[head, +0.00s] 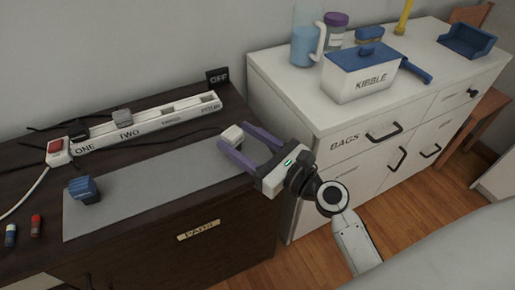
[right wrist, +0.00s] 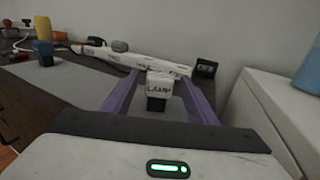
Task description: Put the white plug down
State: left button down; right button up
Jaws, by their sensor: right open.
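The white plug (head: 232,134) is at the right end of the grey mat (head: 150,185) on the dark cabinet. In the right wrist view the plug (right wrist: 159,88) shows a dark lower part and lettering that looks like "LAMP". My right gripper (head: 240,138) is open, with its purple fingers on either side of the plug. In the right wrist view the fingers (right wrist: 158,85) stand apart with a gap beside the plug. Whether the plug touches the mat is hard to tell. My left gripper is not in view.
A white power strip (head: 150,126) with a red switch lies behind the mat, with a grey plug in it. A blue plug (head: 84,190) is on the mat's left. An "OFF" sign (head: 217,76) stands behind. A white cabinet (head: 300,110) stands close on the right.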

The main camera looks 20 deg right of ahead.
jog(key=v, duration=0.6)
jog(key=shift+s, duration=0.1)
